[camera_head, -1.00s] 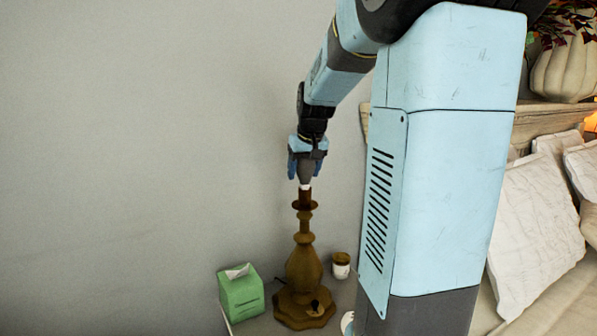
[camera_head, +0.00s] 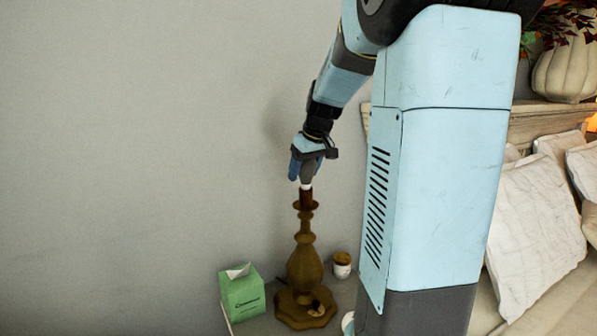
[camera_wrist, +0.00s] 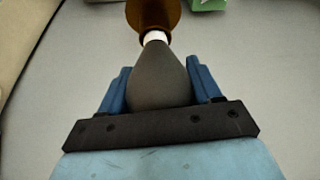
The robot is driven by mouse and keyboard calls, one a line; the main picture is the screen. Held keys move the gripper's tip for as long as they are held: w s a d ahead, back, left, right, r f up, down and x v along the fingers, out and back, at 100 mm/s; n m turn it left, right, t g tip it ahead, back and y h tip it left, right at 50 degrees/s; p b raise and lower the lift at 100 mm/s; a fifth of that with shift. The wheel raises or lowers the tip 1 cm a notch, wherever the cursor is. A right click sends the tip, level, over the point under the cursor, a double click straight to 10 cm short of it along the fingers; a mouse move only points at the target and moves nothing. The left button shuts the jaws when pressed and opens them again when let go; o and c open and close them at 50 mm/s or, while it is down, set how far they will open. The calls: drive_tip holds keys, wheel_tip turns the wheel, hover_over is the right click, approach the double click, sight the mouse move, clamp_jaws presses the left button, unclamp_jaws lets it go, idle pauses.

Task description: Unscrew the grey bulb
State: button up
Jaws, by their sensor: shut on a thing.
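The grey bulb (camera_wrist: 160,75) sits between the two blue fingers of my gripper (camera_wrist: 161,90) in the wrist view. My gripper is shut on it from above. In the head view my gripper (camera_head: 307,172) is over the top of the brown lamp (camera_head: 305,262), and the bulb (camera_head: 307,171) shows partly below the fingers. The bulb's white base (camera_wrist: 155,37) points to the lamp's socket (camera_head: 306,196). I cannot tell whether the base is still threaded in the socket. The lamp stands upright.
A green tissue box (camera_head: 241,293) stands left of the lamp and a small white-and-brown jar (camera_head: 341,266) stands right of it. The grey wall is behind. A bed with white pillows (camera_head: 535,235) is at the right.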

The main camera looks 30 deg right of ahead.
drive_tip(key=shift+a, duration=0.1)
drive_tip(key=shift+n+y, duration=0.7)
drive_tip(key=shift+n, duration=1)
drive_tip(key=shift+g, duration=0.3)
drive_tip(key=n, duration=0.2)
drive_tip(key=shift+a+n+y, duration=0.1)
drive_tip(key=shift+n+y, duration=0.3)
drive_tip(key=shift+s+n+g, duration=0.1)
drive_tip(key=shift+n+g, duration=0.2)
drive_tip(key=shift+n, duration=0.1)
drive_tip(key=shift+s+a+n+g+y, duration=0.1)
drive_tip(key=shift+n+g+y, duration=0.4)
drive_tip(key=shift+n, duration=1.2)
